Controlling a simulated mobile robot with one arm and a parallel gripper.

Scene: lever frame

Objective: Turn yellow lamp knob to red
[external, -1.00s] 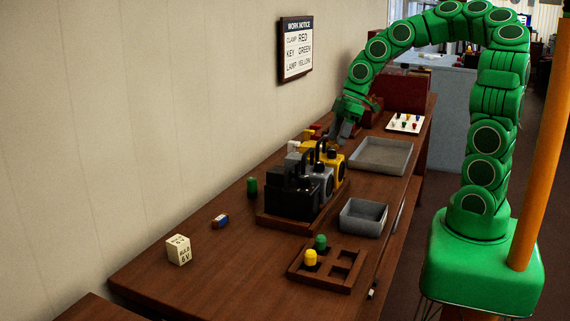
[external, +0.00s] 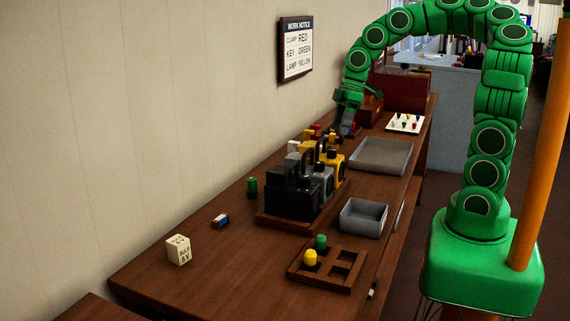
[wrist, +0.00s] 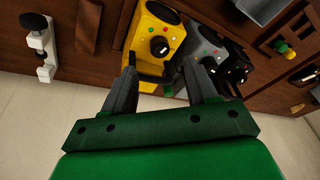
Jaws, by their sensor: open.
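The yellow lamp (external: 333,171) stands at the far end of a row of lamps on a wooden base. In the wrist view the yellow lamp (wrist: 143,42) shows its front, with a round black knob (wrist: 160,46) and small coloured dots beside it. Which dot the knob points to is too small to tell. My gripper (external: 347,125) is beyond and above the row in the external view. In the wrist view my gripper (wrist: 162,78) is open, its two fingers apart and empty, with the lamp ahead of them. I see no contact with the knob.
A grey lamp (wrist: 203,55) and a black lamp (external: 292,197) stand close beside the yellow one. Grey trays (external: 381,155) and a wooden peg tray (external: 326,284) lie on the bench. A wall notice (external: 296,50) reads clamp red, key green, lamp yellow.

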